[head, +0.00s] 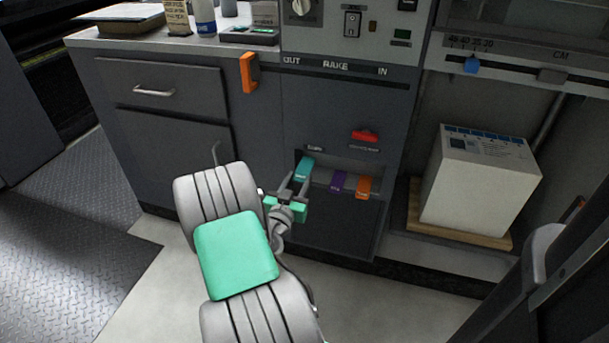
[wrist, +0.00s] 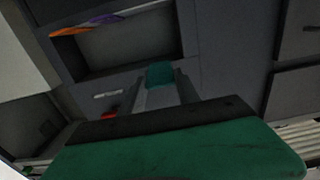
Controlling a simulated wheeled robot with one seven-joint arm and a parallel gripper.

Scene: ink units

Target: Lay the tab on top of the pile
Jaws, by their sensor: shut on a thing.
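The teal tab (head: 304,168) is at the left end of a recess in the dark cabinet front. My gripper (head: 296,182) reaches up to it with its two grey fingers on either side and is shut on it. In the wrist view the teal tab (wrist: 160,74) shows between the ends of the fingers. I cannot tell whether it still touches the cabinet. The pile (head: 478,190) is a tall white block of sheets with a printed top, on a wooden pallet (head: 460,233) to the right, well apart from my gripper.
A purple tab (head: 338,181) and an orange tab (head: 363,187) sit in the recess, right of the teal one. A red handle (head: 365,135) is above them. An orange handle (head: 249,72) juts from the counter edge. A grey rail (head: 545,252) stands in front of the pile's right side.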

